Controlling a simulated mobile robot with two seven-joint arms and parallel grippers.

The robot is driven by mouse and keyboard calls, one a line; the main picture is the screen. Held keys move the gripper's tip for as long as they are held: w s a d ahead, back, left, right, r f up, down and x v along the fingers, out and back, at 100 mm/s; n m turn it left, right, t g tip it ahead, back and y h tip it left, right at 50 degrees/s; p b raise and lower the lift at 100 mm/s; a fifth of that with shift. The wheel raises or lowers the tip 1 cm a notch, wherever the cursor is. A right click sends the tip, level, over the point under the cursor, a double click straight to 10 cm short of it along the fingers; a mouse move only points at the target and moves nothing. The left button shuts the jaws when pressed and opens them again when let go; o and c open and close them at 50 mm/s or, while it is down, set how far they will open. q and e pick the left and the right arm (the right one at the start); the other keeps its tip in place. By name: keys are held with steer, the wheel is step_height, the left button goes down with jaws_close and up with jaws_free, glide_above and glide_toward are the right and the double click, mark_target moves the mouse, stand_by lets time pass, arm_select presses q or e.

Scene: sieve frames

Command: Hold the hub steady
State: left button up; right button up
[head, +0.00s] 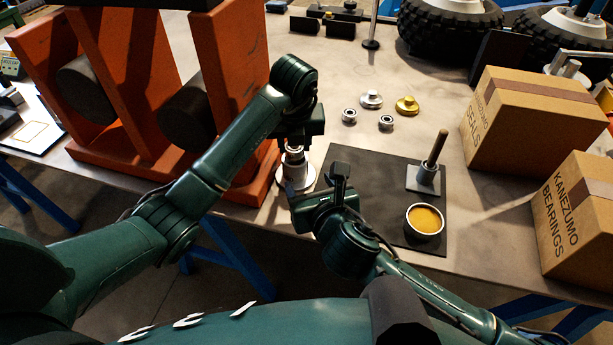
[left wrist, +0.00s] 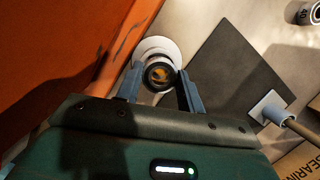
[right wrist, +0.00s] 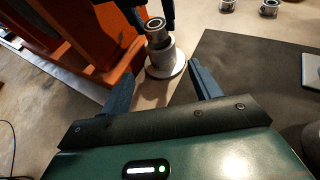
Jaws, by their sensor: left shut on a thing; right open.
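The hub (head: 297,172) is a pale metal cylinder on a wide round flange, upright on the table beside the orange stand.
A dark mat (head: 375,178) lies to the right, with a post on a block (head: 424,176) and a cup of amber grease (head: 425,221). Bearings and caps (head: 386,122) lie behind it. Cardboard boxes (head: 520,120) stand at right; the orange stand (head: 238,60) is close on the left.

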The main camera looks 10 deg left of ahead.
mark_target(297, 164)
steer(key=x, duration=1.1)
steer(key=shift+w+a, duration=0.1)
steer(key=shift+w, duration=0.15)
steer(key=shift+c, duration=0.4)
steer(key=c, duration=1)
jaws_close()
stand_by(0.6)
